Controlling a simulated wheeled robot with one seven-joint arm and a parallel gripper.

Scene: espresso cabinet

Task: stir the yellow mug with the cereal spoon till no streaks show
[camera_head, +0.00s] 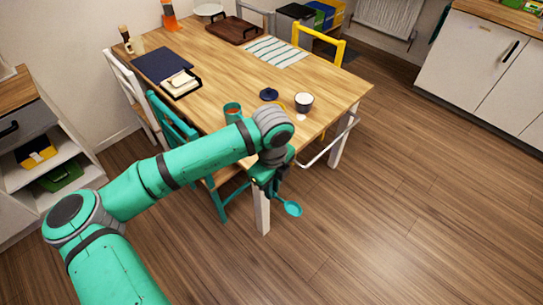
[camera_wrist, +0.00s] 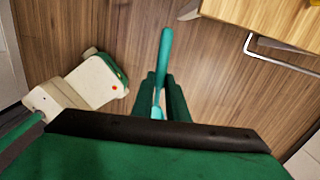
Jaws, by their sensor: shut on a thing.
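The turquoise spoon (camera_head: 292,208) is in my gripper (camera_head: 274,190), out past the table's near edge and above the floor, its bowl hanging outward. In the wrist view the spoon (camera_wrist: 165,48) sticks out between the two closed fingers of my gripper (camera_wrist: 161,84). A bit of yellow (camera_head: 281,103) shows just behind my arm on the table; most of it is hidden, so I cannot tell if it is the yellow mug. A pale yellowish mug (camera_head: 137,46) stands at the table's far left. No mug shows in the wrist view.
The floor (camera_head: 400,200) at right is clear.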

